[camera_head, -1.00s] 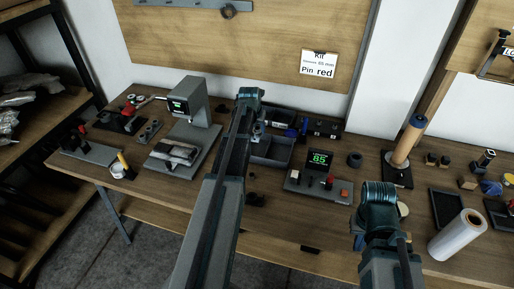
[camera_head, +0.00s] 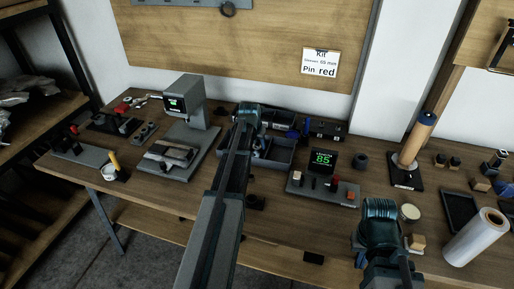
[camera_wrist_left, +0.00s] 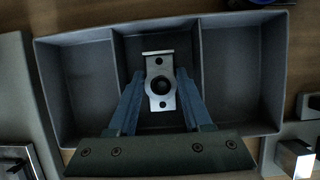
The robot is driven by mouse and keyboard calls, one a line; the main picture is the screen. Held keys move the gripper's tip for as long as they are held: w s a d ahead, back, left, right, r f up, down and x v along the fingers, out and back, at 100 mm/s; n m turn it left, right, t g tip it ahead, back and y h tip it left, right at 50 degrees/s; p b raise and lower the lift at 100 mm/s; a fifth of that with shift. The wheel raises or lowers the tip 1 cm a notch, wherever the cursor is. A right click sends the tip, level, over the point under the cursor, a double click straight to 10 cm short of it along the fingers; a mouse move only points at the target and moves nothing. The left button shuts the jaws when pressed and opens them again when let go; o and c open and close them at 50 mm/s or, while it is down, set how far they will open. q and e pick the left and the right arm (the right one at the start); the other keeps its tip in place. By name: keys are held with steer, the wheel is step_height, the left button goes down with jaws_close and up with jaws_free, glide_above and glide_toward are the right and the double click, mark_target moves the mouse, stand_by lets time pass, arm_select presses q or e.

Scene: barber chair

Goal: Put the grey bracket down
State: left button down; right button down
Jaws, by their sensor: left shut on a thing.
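The grey bracket (camera_wrist_left: 160,82) is a light metal plate with a round dark hole and a bent top edge. It shows in the left wrist view. My left gripper (camera_wrist_left: 161,92) is shut on it, one blue-grey finger on each side. The bracket is over the middle compartment of a grey three-compartment tray (camera_wrist_left: 76,38); how far it is above the tray floor I cannot tell. In the head view my left gripper (camera_head: 248,122) is at the tray (camera_head: 287,166), and the arm hides the bracket. My right gripper (camera_head: 380,222) is at the front right; its fingers are hidden.
Right of the tray stands a device with a green "85" display (camera_head: 323,162). Left of it stands a grey press-like machine (camera_head: 190,105). The tray's side compartments look empty.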

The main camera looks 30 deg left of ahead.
arm_select(q)
steer(key=shift+f, duration=0.15)
steer(key=shift+c, duration=1.6)
jaws_free()
steer(key=shift+r, duration=0.2)
steer(key=p+v, duration=1.1)
steer(key=v, duration=0.1)
steer(key=shift+s+d, duration=0.1)
steer(key=shift+d, duration=0.05)
